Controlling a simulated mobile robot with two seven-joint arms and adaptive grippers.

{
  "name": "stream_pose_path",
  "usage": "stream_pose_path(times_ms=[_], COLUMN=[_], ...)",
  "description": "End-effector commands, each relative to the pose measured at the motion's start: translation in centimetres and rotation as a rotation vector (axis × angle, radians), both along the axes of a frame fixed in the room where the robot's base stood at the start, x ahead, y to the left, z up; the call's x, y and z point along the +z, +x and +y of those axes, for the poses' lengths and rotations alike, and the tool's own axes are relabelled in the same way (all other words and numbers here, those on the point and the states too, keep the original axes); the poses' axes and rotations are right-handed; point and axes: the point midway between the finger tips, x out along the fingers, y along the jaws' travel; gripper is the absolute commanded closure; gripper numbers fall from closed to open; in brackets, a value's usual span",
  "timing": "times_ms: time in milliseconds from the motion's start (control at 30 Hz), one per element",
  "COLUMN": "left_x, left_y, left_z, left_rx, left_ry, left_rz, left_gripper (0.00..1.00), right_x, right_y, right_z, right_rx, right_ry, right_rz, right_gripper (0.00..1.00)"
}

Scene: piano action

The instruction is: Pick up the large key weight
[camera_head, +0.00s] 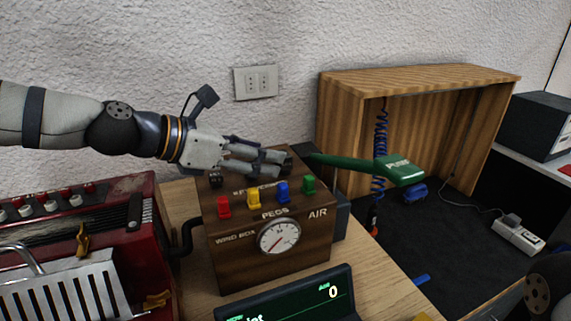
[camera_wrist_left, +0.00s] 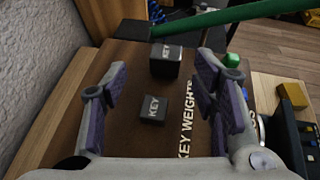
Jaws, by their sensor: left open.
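The wooden box (camera_head: 235,255) has a "KEY WEIGHTS" label on top, and two black blocks marked "KEY" sit there. The large key weight (camera_wrist_left: 165,61) is the farther block in the left wrist view, just past my fingertips. The smaller key weight (camera_wrist_left: 153,109) is nearer, below the space between the fingers; a dark block also shows near the box's left edge (camera_head: 216,181) in the head view. My left gripper (camera_head: 283,162) is open and empty above the box top, its fingers spread to either side in the wrist view (camera_wrist_left: 160,78). My right gripper is out of view.
Red (camera_head: 224,207), yellow (camera_head: 254,197), blue (camera_head: 282,191) and green (camera_head: 309,184) pegs stand along the box's front, above a gauge (camera_head: 279,237). A green bar (camera_head: 345,162) extends right past the fingertips. The wall is close behind. A red machine (camera_head: 135,195) stands left.

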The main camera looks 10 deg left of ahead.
Motion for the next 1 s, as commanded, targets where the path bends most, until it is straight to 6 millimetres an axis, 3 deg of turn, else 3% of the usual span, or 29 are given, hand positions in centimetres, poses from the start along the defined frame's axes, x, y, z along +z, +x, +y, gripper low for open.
stream_pose_path(times_ms=[200,500,767,1000], left_x=[-1.5,-1.4,-1.4,-1.4], left_y=[2.2,2.9,2.8,2.8], left_z=[-3.3,-3.9,-3.9,-3.9], left_rx=[-0.002,0.000,0.000,-0.001], left_ry=[0.002,-0.001,0.000,0.000], left_rz=[0.002,-0.005,-0.004,-0.006], left_gripper=[0.46,0.46,1.00,1.00], right_x=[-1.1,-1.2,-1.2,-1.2], right_y=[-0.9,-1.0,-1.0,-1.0], right_z=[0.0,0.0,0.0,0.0], right_rx=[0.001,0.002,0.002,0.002], right_ry=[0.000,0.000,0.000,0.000], right_rz=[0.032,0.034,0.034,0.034], right_gripper=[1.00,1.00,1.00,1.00])
